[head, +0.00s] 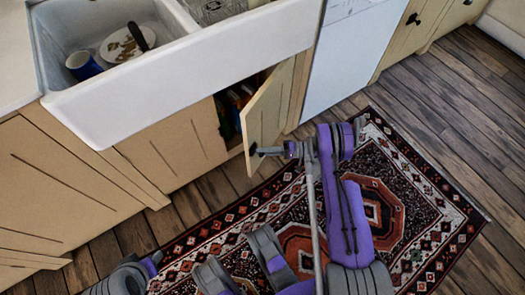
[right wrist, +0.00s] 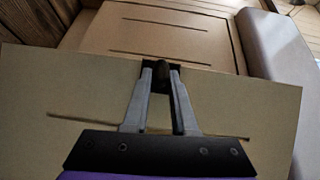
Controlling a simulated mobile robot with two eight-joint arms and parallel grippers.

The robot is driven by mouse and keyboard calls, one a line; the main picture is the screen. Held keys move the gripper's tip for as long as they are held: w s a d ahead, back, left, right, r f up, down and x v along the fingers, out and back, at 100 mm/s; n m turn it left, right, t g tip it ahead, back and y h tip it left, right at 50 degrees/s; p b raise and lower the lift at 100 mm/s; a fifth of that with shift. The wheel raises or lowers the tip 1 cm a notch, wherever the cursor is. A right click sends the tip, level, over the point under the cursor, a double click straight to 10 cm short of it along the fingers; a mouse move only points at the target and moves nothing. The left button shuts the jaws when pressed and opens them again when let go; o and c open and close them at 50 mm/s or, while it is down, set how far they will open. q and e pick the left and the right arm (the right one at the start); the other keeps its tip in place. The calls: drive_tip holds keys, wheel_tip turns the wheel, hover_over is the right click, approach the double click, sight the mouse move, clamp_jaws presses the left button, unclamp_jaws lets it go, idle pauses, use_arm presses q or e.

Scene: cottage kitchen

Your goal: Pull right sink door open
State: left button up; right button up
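The right sink door (head: 268,108) is a cream wooden panel under the white sink. It stands ajar, swung out toward me, with its hinged side at the right. My right gripper (head: 272,151) is at the door's dark knob (head: 254,149), near the free edge. In the right wrist view, the fingers (right wrist: 160,78) lie on both sides of the dark knob (right wrist: 161,77) and appear closed on it. The door's panel (right wrist: 235,105) spans that view behind the fingers. The left gripper does not show; only arm parts are at the bottom of the head view.
Dark, colourful items (head: 232,105) sit inside the cabinet opening. The left sink door (head: 180,145) is shut. A white dishwasher front (head: 352,55) stands right of the open door. A patterned rug (head: 425,205) covers the wooden floor. The sink (head: 195,75) holds a blue mug and plate.

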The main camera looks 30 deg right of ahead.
drive_tip(key=o, duration=0.4)
drive_tip(key=p+v, duration=0.1)
drive_tip(key=v, duration=1)
